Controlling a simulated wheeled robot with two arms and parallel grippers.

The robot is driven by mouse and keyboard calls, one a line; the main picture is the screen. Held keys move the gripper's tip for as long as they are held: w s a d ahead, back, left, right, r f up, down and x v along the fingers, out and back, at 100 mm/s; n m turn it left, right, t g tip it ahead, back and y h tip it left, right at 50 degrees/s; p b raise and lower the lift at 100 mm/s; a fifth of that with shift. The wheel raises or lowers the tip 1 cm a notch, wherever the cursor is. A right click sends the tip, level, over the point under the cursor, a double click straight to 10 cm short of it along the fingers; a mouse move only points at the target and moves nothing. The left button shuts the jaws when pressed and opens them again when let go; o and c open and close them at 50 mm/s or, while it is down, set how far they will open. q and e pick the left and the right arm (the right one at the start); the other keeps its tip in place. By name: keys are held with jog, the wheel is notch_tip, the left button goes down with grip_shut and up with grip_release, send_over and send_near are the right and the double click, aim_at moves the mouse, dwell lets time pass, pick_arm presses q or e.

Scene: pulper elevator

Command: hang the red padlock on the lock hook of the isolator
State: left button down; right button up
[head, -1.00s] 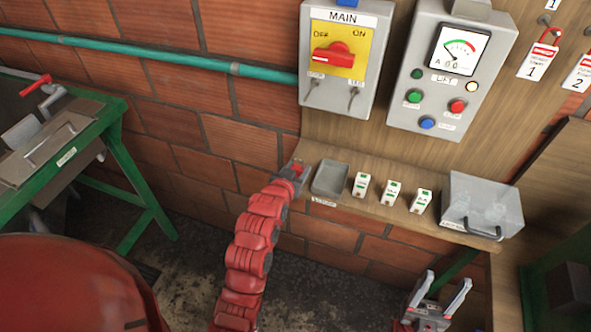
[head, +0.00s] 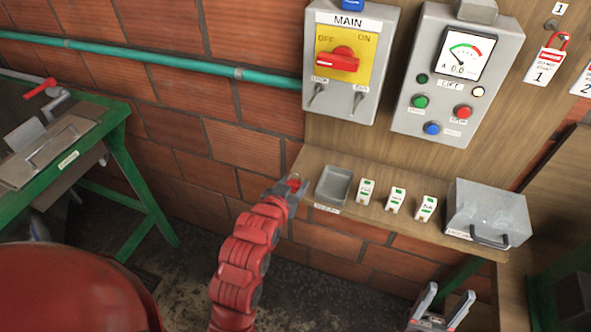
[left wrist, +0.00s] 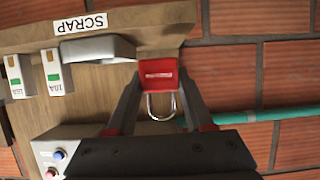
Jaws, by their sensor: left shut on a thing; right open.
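The red padlock (left wrist: 158,76) is between the fingers of my left gripper (left wrist: 158,80), its steel shackle pointing down in the left wrist view. In the head view my left gripper (head: 294,184) is at the shelf's left end, beside the grey tray and below the isolator. The padlock shows there as a small red patch (head: 294,184). The grey isolator (head: 312,60) marked MAIN is on the board, its red handle (head: 337,61) towards OFF. Two small metal pieces (head: 316,96) (head: 357,102) are below the handle; their labels are too small to read. My right gripper (head: 440,300) is open, low at right.
A meter panel (head: 407,110) is right of the isolator. A green pipe (head: 150,60) runs along the brick wall. A green bench (head: 115,125) is at left.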

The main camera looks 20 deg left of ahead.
pick_arm(q)
jog(key=s+f+p+v, duration=0.1)
jog(key=f+p+v, duration=0.1)
jog(key=p+v, duration=0.6)
notch_tip(320, 180, down, 14)
jog(key=w+d+b, duration=0.1)
jog(key=d+b, duration=0.1)
jog(key=b, duration=1.2)
jog(key=shift+w+f+b, duration=0.15)
jog(key=shift+w+b, duration=0.1)
jog(key=shift+b, duration=0.05)
